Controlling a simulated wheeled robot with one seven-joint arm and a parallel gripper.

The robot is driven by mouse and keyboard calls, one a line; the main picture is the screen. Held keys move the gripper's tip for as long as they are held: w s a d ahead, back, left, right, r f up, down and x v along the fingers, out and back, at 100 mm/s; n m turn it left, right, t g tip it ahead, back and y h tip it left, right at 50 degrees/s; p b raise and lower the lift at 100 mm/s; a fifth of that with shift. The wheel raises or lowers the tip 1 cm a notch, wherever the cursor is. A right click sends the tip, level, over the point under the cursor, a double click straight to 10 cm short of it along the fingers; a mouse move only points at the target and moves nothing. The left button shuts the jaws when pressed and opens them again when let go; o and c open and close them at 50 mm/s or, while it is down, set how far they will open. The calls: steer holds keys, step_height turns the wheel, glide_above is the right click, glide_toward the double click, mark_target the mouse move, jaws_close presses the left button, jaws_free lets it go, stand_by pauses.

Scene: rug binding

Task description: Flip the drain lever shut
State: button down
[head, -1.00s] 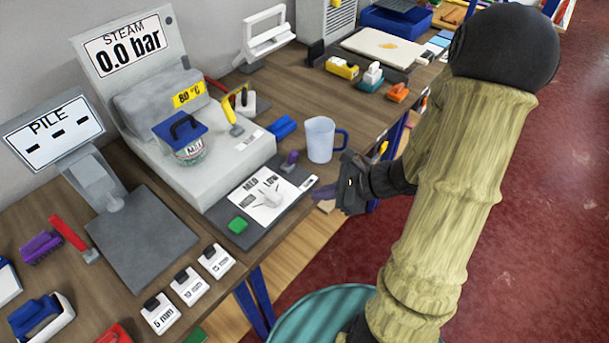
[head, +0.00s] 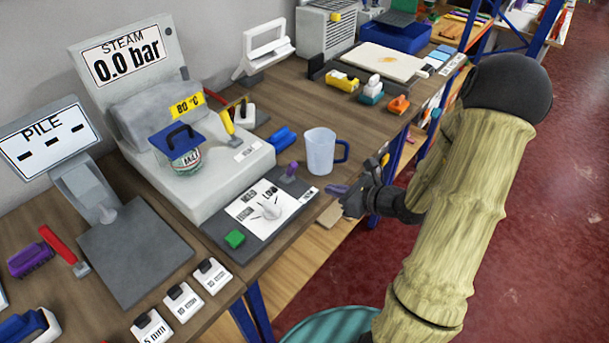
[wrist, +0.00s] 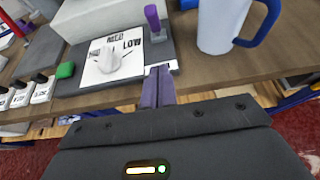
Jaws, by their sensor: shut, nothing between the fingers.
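A yellow-handled lever (head: 227,122) stands tilted on the grey steam machine (head: 237,166). A short purple lever (head: 290,171) stands upright on the dark control panel (head: 262,238); it also shows in the wrist view (wrist: 154,20). My gripper (head: 335,189) is shut and empty, just off the panel's right front corner. In the wrist view its purple fingertips (wrist: 160,72) lie together below the purple lever, apart from it.
A pale mug (head: 320,152) with a blue handle stands right of the purple lever, close to my gripper. The panel also has a white dial (head: 268,208) and a green button (head: 235,239). The table's front edge runs under my gripper; open floor lies right.

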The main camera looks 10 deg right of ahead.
mark_target(294, 173)
steer(key=x, duration=0.6)
steer(key=shift+w+a+p, duration=0.1)
steer(key=shift+a+p, duration=0.05)
steer(key=shift+p, duration=0.15)
steer(key=shift+w+a+r+p, duration=0.25)
steer(key=shift+w+a+p, duration=0.1)
steer(key=shift+w+a, duration=0.45)
steer(key=shift+w+a+r+p, duration=0.2)
steer(key=shift+w+a+p, duration=0.2)
steer(key=shift+w, duration=0.65)
